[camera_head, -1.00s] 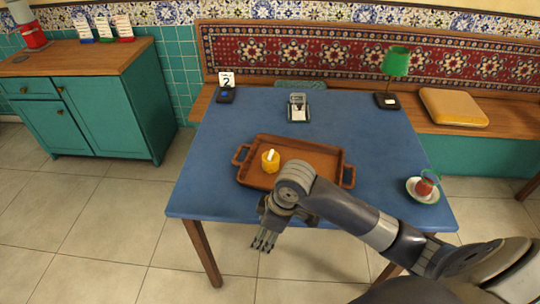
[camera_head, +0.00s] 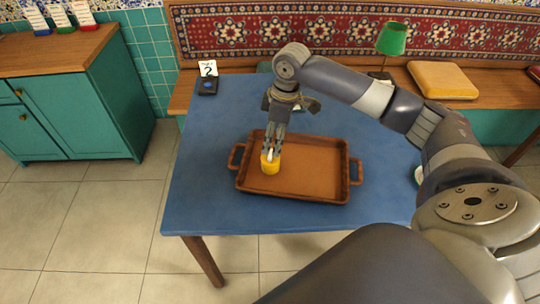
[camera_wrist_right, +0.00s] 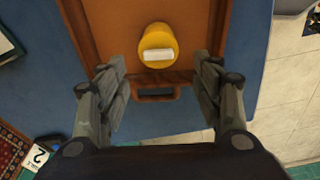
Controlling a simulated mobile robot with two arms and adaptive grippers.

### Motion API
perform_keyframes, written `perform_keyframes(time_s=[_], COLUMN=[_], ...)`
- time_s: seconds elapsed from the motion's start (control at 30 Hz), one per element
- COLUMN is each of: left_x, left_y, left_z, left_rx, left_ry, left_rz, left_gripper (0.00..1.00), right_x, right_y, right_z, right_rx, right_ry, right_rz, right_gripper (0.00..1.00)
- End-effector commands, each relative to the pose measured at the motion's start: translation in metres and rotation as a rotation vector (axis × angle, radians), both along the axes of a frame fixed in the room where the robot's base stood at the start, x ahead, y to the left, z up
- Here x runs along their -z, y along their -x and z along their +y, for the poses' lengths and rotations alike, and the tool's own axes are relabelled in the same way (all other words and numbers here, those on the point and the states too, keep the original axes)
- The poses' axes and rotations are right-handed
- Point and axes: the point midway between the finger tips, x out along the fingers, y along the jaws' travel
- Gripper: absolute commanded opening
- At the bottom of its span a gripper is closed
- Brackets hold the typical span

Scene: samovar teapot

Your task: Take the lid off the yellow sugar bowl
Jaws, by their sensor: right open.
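The yellow sugar bowl (camera_head: 270,168) stands upright near the left end of the brown tray (camera_head: 318,165). A pale block-shaped handle (camera_wrist_right: 158,54) sits on its top in the right wrist view, where the round yellow bowl (camera_wrist_right: 157,36) also shows. The seam between lid and bowl cannot be made out. My right gripper (camera_head: 272,149) points down right above the bowl and partly hides its top. Its fingers are open, one on each side of the handle in the wrist view, with nothing clamped between them. My left gripper is not in view.
The tray lies on a blue table (camera_head: 210,130). A number 2 card stand (camera_head: 208,78) is at the back left corner, and a green lamp (camera_head: 392,40) at the back right. My right arm hides much of the table's right side. A green cabinet (camera_head: 100,90) stands left.

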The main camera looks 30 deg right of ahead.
Motion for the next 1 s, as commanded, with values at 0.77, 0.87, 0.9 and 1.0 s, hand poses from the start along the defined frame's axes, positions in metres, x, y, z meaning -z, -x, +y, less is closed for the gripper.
perform_keyframes(time_s=[0.77, 0.87, 0.9, 1.0], left_x=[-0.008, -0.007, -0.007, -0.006], left_y=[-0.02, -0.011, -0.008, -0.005], left_z=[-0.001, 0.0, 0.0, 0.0], left_rx=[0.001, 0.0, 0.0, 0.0], left_ry=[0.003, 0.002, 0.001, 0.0], left_rz=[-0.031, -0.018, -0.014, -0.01], left_gripper=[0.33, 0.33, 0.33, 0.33], right_x=[0.059, 0.059, 0.059, 0.059], right_y=[-0.003, -0.003, -0.003, -0.003], right_z=[0.004, 0.004, 0.004, 0.004], right_rx=[-0.003, -0.002, -0.002, -0.002], right_ry=[0.0, 0.0, 0.0, 0.0], right_rz=[-0.002, -0.002, -0.002, -0.002], right_gripper=[0.6, 0.37, 0.28, 0.18])
